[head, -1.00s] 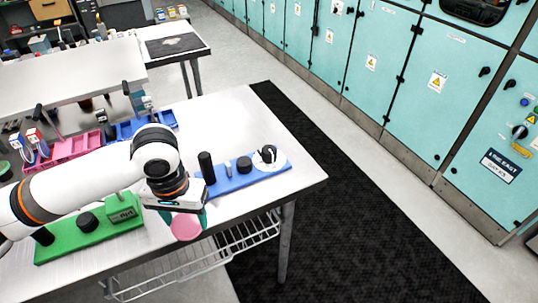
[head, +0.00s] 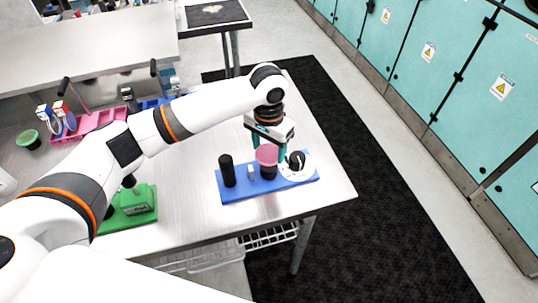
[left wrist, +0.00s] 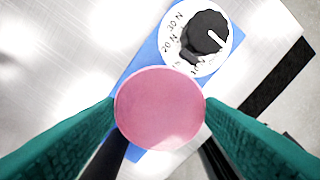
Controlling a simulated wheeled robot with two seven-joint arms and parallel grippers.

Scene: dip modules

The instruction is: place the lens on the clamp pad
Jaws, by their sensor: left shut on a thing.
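The lens, a pink round disc (head: 266,154), is gripped between the teal fingers of my left gripper (head: 270,152). In the left wrist view the lens (left wrist: 160,108) fills the middle, with a finger at each side edge. A short black round pad (head: 268,173), apparently the clamp pad, stands on a blue base (head: 238,193). The lens is above this pad in the head view; I cannot tell whether they touch. In the left wrist view the lens hides the pad. My right gripper is out of view.
The blue base also carries a tall black post (head: 227,170), a small pale post (head: 250,171) and a white dial with a black knob (head: 297,161). A green module (head: 137,201) stands to the left. The table's right edge is close by.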

